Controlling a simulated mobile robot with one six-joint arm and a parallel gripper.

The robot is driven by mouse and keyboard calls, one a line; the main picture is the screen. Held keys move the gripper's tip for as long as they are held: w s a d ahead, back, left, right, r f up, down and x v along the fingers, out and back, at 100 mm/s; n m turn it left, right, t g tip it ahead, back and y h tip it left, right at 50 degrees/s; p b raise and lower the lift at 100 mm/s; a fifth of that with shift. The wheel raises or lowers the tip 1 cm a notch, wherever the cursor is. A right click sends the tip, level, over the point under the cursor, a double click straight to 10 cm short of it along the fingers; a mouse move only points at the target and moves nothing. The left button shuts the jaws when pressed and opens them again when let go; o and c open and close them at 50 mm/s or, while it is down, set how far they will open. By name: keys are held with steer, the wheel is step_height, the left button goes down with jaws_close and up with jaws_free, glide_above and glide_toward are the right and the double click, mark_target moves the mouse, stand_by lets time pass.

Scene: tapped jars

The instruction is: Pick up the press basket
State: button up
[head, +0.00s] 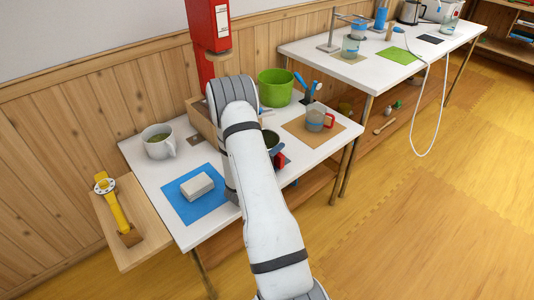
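I cannot tell for certain which item is the press basket. A clear cup with a red handle (318,119) stands on a brown mat on the near white table (147,178). A green tub (275,88) stands behind it, to the left. A dark green, round-topped vessel (271,139) is partly hidden by my arm, with small dark and red parts beside it. My arm bends over the middle of the table.
A grey mug (159,142) with green contents stands at the left. A white block (197,187) lies on a blue mat (182,203). A red column (209,28) rises at the back. A yellow tool (115,208) lies on a side board. A second table (372,73) stands right.

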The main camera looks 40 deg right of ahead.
jaws_close()
stand_by(0.5)
